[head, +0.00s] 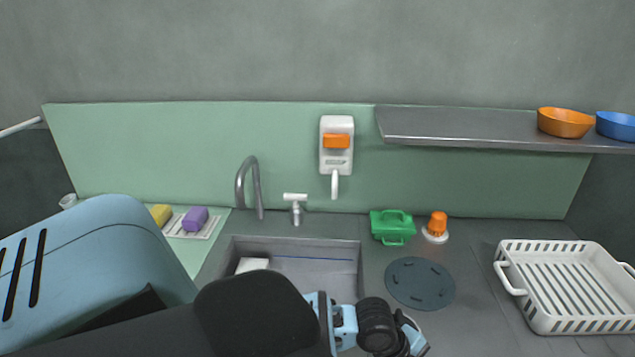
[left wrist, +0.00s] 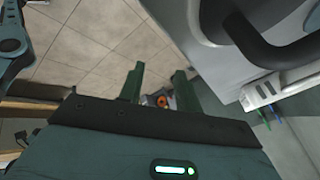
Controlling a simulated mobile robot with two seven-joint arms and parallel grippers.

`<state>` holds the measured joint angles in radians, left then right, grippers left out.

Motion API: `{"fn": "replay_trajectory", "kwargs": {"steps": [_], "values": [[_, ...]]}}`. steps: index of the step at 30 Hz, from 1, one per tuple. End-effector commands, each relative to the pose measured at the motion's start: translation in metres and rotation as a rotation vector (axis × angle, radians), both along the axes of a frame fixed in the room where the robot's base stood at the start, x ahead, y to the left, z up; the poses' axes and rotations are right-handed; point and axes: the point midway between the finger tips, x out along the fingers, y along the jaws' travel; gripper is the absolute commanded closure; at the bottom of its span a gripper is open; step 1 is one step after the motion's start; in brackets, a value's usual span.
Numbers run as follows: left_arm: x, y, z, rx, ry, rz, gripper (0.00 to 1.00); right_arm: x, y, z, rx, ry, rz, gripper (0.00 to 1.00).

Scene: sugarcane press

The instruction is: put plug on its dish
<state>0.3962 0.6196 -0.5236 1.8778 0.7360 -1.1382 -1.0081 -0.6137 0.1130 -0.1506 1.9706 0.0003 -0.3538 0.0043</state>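An orange ribbed piece (head: 438,222) stands upright on a small white round base (head: 434,237) on the counter, right of the green box. I cannot tell for sure whether these are the plug and its dish. My left arm crosses the lower head view, and its fingertips do not show there. In the left wrist view my left gripper (left wrist: 160,76) has its two dark green fingers apart, over the tiled floor. An orange ring with a dark centre (left wrist: 178,100) shows between them, apparently beyond the fingers. My right gripper cannot be made out.
A grey sink (head: 310,271) with a tap (head: 254,185) lies behind my arm. A dark round slotted disc (head: 420,284) lies right of it. A green box (head: 393,228) is at the back, and a white rack (head: 530,305) is at right. A shelf (head: 455,125) overhangs the back right.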

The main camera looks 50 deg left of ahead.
Motion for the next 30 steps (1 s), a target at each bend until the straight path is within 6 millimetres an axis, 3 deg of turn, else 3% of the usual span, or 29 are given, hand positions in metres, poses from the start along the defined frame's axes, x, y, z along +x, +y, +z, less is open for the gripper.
{"fn": "replay_trajectory", "kwargs": {"steps": [6, 11, 15, 23, 30], "values": [[-0.052, -0.029, -0.051, -0.220, 0.037, 0.334, 0.66, 0.000, 0.000, 0.000, -0.002, 0.001, 0.001, 0.64], [-0.099, -0.032, -0.081, -0.366, 0.064, 0.613, 0.66, -0.001, -0.002, 0.000, -0.005, 0.001, 0.006, 0.64], [-0.148, -0.025, -0.100, -0.467, 0.081, 0.850, 0.66, -0.001, -0.003, 0.000, -0.009, 0.001, 0.010, 0.64], [-0.226, -0.005, -0.116, -0.571, 0.084, 1.158, 0.66, -0.001, -0.003, 0.000, -0.009, 0.001, 0.010, 0.64], [-0.245, 0.002, -0.116, -0.594, 0.078, 1.227, 0.66, -0.001, -0.002, 0.000, -0.006, 0.001, 0.007, 0.64]]}}
